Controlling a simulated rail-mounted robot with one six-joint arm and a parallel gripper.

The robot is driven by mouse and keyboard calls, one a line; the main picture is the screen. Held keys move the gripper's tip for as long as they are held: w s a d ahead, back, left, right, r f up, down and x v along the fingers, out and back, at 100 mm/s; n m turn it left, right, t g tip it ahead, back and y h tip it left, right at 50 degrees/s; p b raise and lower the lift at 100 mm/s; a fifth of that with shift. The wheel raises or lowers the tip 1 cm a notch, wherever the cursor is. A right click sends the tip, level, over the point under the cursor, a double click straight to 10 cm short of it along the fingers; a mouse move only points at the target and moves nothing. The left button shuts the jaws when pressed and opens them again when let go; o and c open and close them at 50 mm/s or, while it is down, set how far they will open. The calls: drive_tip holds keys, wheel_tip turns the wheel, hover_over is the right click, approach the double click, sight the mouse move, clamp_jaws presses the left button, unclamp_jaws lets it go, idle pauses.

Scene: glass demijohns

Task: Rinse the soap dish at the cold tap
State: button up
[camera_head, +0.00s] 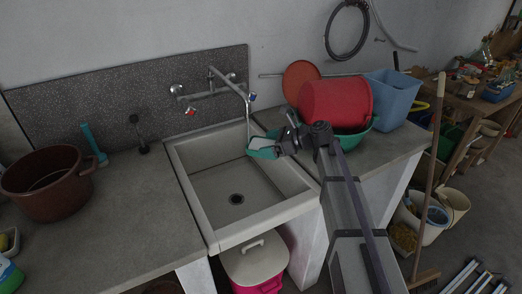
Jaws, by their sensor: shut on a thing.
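The teal soap dish (263,153), with a pale inside, is over the right side of the sink basin (215,190), near its back corner. My gripper (281,144) is shut on the dish's right side. The mixer tap (212,94) is on the wall behind, with a red-marked knob (190,111) at left and a blue-marked knob (252,97) at right. Its spout points down just above the dish's left end. A thin pale line below the spout looks like running water. The dish's tilt is hard to tell.
A red tub (335,102) lies in a green basin beside a blue bucket (391,95) on the right counter. A brown tub (48,190) and a teal brush (94,146) are at left. A broom (430,175) leans at right.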

drive_tip(key=s+d, duration=0.2)
drive_tip(key=s, duration=0.5)
drive_tip(key=shift+s+d, duration=0.2)
drive_tip(key=shift+s, duration=0.1)
idle(1.2)
drive_tip(key=s+d+r+p, duration=0.1)
drive_tip(key=s+r+p, duration=0.3)
drive_tip(key=shift+s+d, duration=0.2)
drive_tip(key=shift+s, duration=0.2)
